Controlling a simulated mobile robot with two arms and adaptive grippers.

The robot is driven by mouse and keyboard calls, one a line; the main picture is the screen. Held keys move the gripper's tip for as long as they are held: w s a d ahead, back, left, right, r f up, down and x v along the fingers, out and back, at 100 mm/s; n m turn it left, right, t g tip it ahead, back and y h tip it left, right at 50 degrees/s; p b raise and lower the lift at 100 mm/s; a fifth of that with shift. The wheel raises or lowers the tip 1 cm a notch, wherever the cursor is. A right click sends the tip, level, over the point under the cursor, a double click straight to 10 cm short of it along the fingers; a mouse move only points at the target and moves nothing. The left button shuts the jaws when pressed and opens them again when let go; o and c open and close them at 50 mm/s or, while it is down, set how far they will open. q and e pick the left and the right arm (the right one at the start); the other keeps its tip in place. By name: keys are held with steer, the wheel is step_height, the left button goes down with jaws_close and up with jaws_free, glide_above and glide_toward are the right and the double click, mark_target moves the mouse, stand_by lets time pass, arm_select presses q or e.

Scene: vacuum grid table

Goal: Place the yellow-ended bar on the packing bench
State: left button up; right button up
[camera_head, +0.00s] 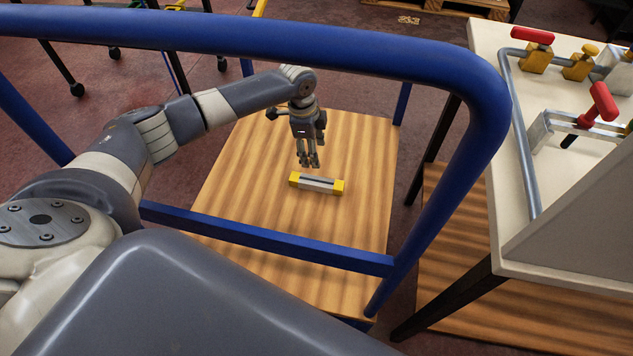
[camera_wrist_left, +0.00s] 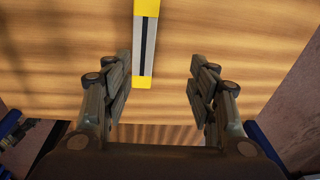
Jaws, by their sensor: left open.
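The yellow-ended bar (camera_head: 317,184) lies on a wooden board framed by blue rails, in the middle of the head view. It is grey with a dark slot along its top and yellow blocks at both ends. In the left wrist view the bar (camera_wrist_left: 145,45) runs up and down at the top, left of centre between the fingers. My left gripper (camera_head: 309,163) points down just above and behind the bar. It also shows in the left wrist view (camera_wrist_left: 160,78), fingers apart and empty. My right gripper is in neither view.
The wooden board (camera_head: 245,180) is otherwise bare. A blue rail (camera_head: 270,240) crosses in front of the bar, and a thick blue handle (camera_head: 250,40) arches above. At right stands a pale table (camera_head: 520,150) with red-handled clamps (camera_head: 600,102).

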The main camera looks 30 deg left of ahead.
arm_select(q)
steer(key=s, duration=0.1)
steer(key=b, duration=0.1)
glide_above(316, 180)
steer(key=shift+m+g, duration=0.3)
steer(key=shift+g, duration=0.1)
steer(key=f, duration=0.6)
steer(key=shift+s+a+f, duration=0.15)
steer(key=shift+s+a, duration=0.05)
steer(key=shift+a, duration=0.05)
steer(key=f, duration=0.1)
steer(key=f+b, duration=0.1)
steer(key=f, duration=0.1)
steer(key=shift+w+d+f, duration=0.1)
steer(key=shift+d+f, duration=0.1)
steer(key=shift+f, duration=0.6)
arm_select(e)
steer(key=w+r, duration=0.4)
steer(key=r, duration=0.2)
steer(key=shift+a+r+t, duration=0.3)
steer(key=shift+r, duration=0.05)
arm_select(q)
steer(key=shift+c, duration=0.3)
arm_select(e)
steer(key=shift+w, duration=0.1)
arm_select(q)
jaws_close()
